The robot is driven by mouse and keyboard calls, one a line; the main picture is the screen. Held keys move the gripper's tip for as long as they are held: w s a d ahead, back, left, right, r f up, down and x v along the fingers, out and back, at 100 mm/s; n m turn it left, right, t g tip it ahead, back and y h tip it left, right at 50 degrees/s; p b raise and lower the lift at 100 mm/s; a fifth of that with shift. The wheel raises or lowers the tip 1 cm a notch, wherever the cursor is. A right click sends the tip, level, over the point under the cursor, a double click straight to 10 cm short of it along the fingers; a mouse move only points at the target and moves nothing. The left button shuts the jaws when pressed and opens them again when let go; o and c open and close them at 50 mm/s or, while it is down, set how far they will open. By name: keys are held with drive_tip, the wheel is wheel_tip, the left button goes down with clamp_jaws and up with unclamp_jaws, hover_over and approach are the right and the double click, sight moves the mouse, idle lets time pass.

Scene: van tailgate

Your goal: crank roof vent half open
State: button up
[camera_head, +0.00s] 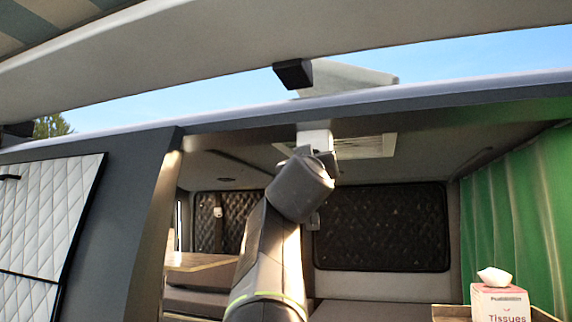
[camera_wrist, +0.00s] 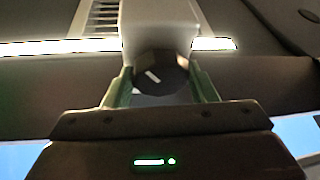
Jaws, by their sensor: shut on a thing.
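The roof vent shows as a pale slatted panel (camera_head: 365,146) in the van ceiling, and its slats (camera_wrist: 101,18) show at the top of the wrist view. A pale lid-like piece (camera_head: 345,76) stands above the roof edge in the head view. A white housing (camera_wrist: 160,22) hangs beside the slats, with a dark round knob (camera_wrist: 158,74) under it. My gripper (camera_wrist: 162,88) reaches up from below and is shut on the knob, one green finger on each side. A light mark shows on the knob face. In the head view my arm hides the knob and the fingers.
A raised tailgate (camera_head: 200,55) with a black block (camera_head: 293,74) hangs above. A green curtain (camera_head: 520,210) and a tissue box (camera_head: 499,303) are at the right. A wooden table (camera_head: 205,261) is inside at the left.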

drive_tip(key=shift+n+p, duration=0.3)
drive_tip(key=shift+n, duration=0.2)
drive_tip(key=o, duration=1)
drive_tip(key=shift+c, duration=0.2)
